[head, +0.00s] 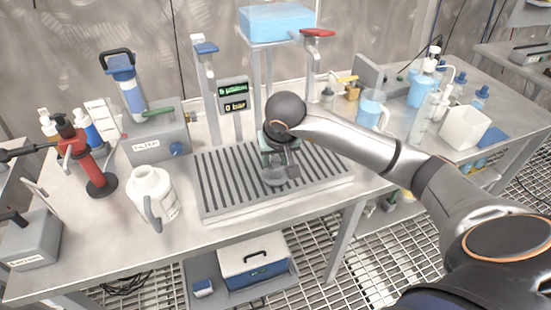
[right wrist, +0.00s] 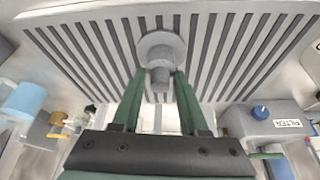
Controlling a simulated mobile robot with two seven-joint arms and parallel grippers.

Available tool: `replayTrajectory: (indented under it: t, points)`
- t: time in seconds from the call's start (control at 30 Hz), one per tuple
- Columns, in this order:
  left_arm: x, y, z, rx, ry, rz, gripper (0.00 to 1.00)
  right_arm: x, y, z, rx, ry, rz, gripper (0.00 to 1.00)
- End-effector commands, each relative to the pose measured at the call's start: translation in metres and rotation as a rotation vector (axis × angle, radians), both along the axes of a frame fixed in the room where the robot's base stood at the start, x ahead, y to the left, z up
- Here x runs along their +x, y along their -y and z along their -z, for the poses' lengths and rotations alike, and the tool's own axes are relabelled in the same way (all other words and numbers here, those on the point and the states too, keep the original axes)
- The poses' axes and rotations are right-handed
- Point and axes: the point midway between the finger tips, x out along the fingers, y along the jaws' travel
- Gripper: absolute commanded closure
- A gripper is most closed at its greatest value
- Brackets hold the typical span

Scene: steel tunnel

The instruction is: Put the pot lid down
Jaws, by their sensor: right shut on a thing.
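The pot lid (right wrist: 160,44) is a small grey disc with a knob in the right wrist view. My right gripper (right wrist: 160,78) has its two green fingers shut on the knob. In the head view the lid (head: 274,177) shows under the right gripper (head: 279,160), over the slatted drain grate (head: 225,190) near its middle. I cannot tell whether the lid touches the slats. The gripper and wrist hide part of it. My left gripper is in neither view.
A white jug (head: 152,192) stands left of the grate, with a red pump (head: 88,160) and a grey filter box (head: 158,143) beyond. Posts, a small display (head: 234,96) and a raised blue tank (head: 275,22) stand behind. Several bottles stand at right. The grate around the lid is bare.

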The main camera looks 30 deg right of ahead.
Motion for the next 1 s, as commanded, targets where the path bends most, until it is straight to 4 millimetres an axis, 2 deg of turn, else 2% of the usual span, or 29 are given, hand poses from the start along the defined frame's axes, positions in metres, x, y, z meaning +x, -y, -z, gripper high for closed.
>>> replayTrajectory:
  t: [0.17, 0.2, 0.43, 0.77, 0.87, 1.0]
  points:
    - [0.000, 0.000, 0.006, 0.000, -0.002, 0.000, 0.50, 0.000, 0.000, 0.005, 0.000, 0.000, 0.000, 1.00]
    - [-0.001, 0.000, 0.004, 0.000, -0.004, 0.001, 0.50, 0.000, 0.000, 0.003, 0.000, -0.001, 0.000, 0.52]
    - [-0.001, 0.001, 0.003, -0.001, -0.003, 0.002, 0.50, 0.000, 0.000, 0.003, 0.000, -0.001, 0.000, 0.27]
    - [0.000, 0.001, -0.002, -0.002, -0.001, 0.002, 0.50, 0.000, 0.000, -0.002, 0.001, -0.001, 0.000, 0.27]
    - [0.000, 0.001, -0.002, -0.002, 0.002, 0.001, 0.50, -0.003, -0.002, -0.013, 0.001, 0.005, -0.001, 0.27]
    - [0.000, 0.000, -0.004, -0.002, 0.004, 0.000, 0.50, -0.013, -0.006, -0.041, 0.000, 0.006, -0.002, 0.27]
